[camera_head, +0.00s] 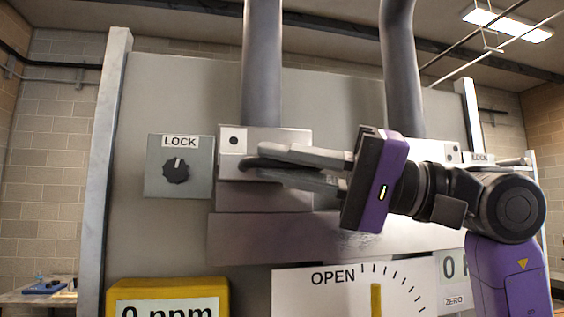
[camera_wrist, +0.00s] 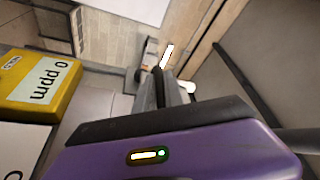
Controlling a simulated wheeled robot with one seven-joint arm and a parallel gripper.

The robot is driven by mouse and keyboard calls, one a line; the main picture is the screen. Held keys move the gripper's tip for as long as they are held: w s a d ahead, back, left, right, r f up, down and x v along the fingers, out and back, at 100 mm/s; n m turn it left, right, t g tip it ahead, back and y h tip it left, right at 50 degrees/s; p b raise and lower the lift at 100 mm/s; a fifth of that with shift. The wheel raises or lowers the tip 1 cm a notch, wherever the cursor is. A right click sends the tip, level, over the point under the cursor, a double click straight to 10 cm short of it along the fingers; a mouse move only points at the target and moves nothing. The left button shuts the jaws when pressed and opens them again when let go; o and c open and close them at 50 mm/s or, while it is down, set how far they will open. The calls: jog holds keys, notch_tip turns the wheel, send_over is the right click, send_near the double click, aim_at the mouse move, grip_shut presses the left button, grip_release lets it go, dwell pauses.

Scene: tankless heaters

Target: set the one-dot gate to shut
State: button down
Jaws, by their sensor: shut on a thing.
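The one-dot gate (camera_head: 234,141) is a pale block with a single black dot, at the foot of the left grey pipe in the head view. My gripper (camera_head: 254,162) reaches in from the right, with its fingers across the front of this block. It is shut on a part of the gate, apparently its handle, which the fingers mostly hide. In the wrist view the fingers (camera_wrist: 160,88) show end-on beyond the purple gripper body. I cannot read the gate's setting. A LOCK knob (camera_head: 176,171) sits on a grey plate left of the gate.
A second gate (camera_head: 452,151) stands at the right pipe, partly behind my arm. A dial marked OPEN (camera_head: 333,278) and a yellow ppm meter (camera_head: 168,290) sit below; the meter also shows in the wrist view (camera_wrist: 40,85). A metal post (camera_head: 113,150) edges the panel at left.

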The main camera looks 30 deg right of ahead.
jog(key=shift+w, duration=0.1)
dwell(0.3)
jog(key=w, duration=0.2)
jog(key=w+d+b, duration=0.1)
jog(key=w, duration=0.1)
jog(key=w+d+b, duration=0.1)
jog(key=w, duration=0.1)
jog(key=shift+w+d, duration=0.1)
jog(key=shift+w, duration=0.1)
jog(key=c, duration=1.5)
grip_release()
jog(key=shift+o, duration=0.2)
